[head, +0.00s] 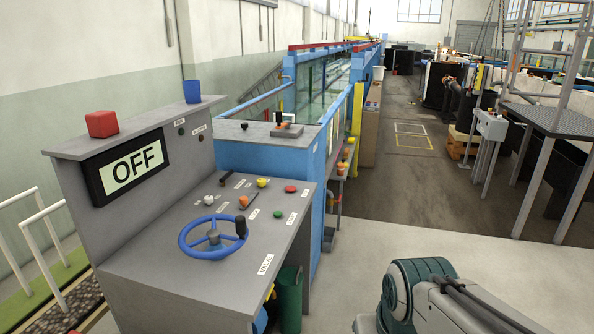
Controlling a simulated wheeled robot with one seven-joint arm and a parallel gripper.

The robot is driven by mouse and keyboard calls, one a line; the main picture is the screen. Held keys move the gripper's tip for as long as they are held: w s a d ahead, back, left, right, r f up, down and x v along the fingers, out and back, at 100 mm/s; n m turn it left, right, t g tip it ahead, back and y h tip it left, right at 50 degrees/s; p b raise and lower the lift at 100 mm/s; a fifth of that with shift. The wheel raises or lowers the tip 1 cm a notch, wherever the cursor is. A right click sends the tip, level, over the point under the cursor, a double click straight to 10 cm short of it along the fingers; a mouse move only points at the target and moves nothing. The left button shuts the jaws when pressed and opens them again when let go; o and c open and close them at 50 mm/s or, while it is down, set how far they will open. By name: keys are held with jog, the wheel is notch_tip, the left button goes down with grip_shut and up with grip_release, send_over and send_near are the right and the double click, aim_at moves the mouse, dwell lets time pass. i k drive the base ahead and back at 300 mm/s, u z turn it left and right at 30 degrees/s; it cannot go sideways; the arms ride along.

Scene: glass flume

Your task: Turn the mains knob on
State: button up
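The grey control console (150,262) stands at the left with a sloping desk. Its display (124,168) reads OFF. On the desk are a black handle (226,177), a pale knob (208,199), an orange knob (244,201), a yellow knob (262,183), a red button (291,188) and a green button (278,214). A blue handwheel (213,237) with a black grip sits in front, near a label reading VALVE. The other labels are too small to read, so I cannot tell which control is the mains knob. My gripper is out of view; part of my arm shows at bottom right.
A red cube (102,124) and a blue cup (192,91) stand on the console's top ledge. Behind is the blue-framed glass flume (325,80). A dark green bin (289,300) stands under the desk. The floor (400,215) right of the console is open.

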aim_at(261, 183)
jog(key=z, duration=0.65)
jog(key=i, duration=1.5)
jog(key=u, duration=0.45)
jog(key=i, duration=1.4)
jog(key=u, duration=0.95)
